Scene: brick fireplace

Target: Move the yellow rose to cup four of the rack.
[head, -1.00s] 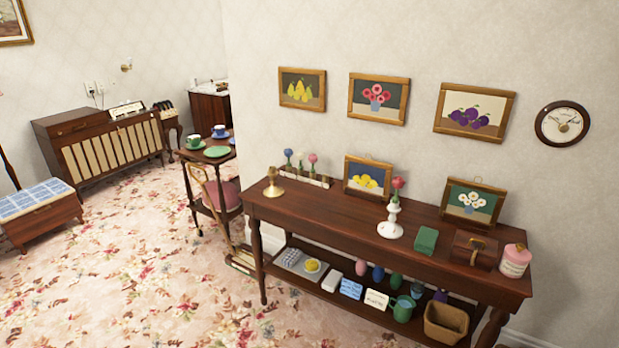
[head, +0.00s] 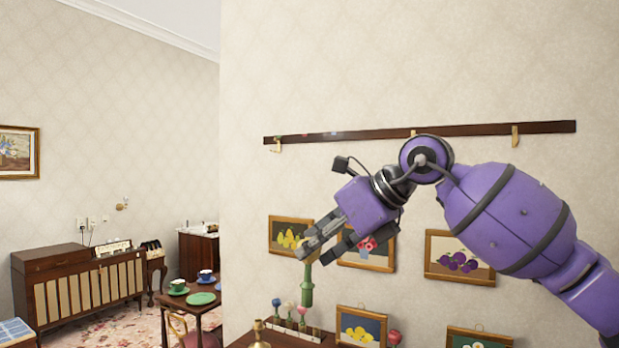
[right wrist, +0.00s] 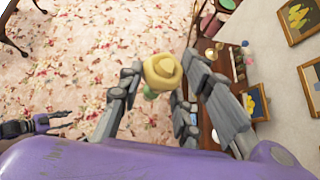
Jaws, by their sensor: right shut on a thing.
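My right gripper (head: 308,248) is shut on the yellow rose and holds it in the air above the console table. In the right wrist view the round yellow rose (right wrist: 161,72) sits between the fingertips (right wrist: 165,85).
Framed pictures hang behind the right arm, including the pears picture (head: 286,236) and plums picture (head: 460,258). A brass candlestick (head: 260,332) stands left of the rack. A red flower (head: 394,338) stands further right. A peg rail (head: 470,129) runs above.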

